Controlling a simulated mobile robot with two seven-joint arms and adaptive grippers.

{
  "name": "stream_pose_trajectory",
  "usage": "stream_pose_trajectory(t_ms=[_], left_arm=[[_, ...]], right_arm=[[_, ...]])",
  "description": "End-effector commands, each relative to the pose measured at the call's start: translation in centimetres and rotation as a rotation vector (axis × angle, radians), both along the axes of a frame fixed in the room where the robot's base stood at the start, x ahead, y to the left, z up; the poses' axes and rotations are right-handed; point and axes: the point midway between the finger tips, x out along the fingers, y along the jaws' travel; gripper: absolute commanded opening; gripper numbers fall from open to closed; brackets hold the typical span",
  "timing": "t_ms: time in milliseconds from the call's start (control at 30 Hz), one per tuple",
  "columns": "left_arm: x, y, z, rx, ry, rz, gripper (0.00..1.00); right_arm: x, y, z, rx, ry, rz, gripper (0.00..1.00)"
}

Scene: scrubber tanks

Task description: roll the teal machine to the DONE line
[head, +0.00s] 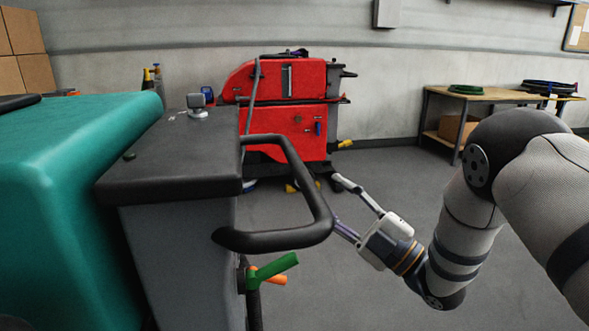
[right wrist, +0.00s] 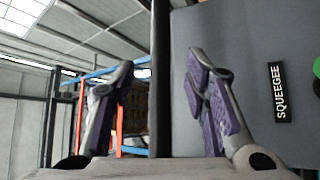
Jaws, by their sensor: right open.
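The teal machine (head: 75,190) fills the left side of the head view, with a dark grey rear panel and a black loop handle (head: 310,185) standing out to the right. My right gripper (head: 335,200) is open beside the outer bend of this handle. In the right wrist view, the dark handle bar (right wrist: 161,100) runs upright between the two spread fingers of the gripper (right wrist: 160,68). I cannot tell how deep the bar sits, and neither finger is clearly touching it. My left gripper is out of view. No DONE line is visible.
A red machine (head: 285,85) stands ahead near the wall. A wooden workbench (head: 495,95) with coiled hoses is at the back right. Cardboard boxes (head: 25,45) are at the far left. A green lever (head: 275,267) sits below the handle. Grey floor (head: 390,175) lies open between the machines and bench.

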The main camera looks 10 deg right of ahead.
Motion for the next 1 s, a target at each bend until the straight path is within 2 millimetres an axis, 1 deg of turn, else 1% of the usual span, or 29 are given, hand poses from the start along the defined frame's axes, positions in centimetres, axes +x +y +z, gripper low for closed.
stream_pose_trajectory(t_ms=[33,100,200,300,467,700,767,800,900,1000], left_arm=[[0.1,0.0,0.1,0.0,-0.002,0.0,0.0],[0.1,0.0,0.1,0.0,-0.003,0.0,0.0],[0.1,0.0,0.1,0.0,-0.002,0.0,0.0],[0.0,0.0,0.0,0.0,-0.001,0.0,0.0],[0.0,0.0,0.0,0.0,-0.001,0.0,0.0],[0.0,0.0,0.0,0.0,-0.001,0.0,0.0],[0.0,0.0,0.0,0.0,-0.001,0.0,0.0],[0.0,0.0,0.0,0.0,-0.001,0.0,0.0],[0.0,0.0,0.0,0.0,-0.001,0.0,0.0],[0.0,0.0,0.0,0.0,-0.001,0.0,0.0]], right_arm=[[0.9,0.9,0.8,-0.001,-0.006,0.003,0.42],[2.2,2.0,1.5,-0.001,-0.006,0.003,0.42],[3.9,3.3,2.3,-0.001,-0.005,0.003,0.42],[5.1,4.3,2.9,-0.001,-0.002,0.002,0.42],[6.1,5.1,3.4,-0.001,0.0,0.0,0.42],[6.2,5.2,3.5,-0.001,0.0,0.0,0.42],[6.2,5.2,3.5,-0.001,0.0,0.0,0.28],[6.2,5.1,3.5,-0.001,0.0,0.0,0.19],[6.2,5.1,3.5,-0.001,0.0,0.0,0.0],[6.2,5.1,3.5,-0.002,-0.001,0.0,0.0]])
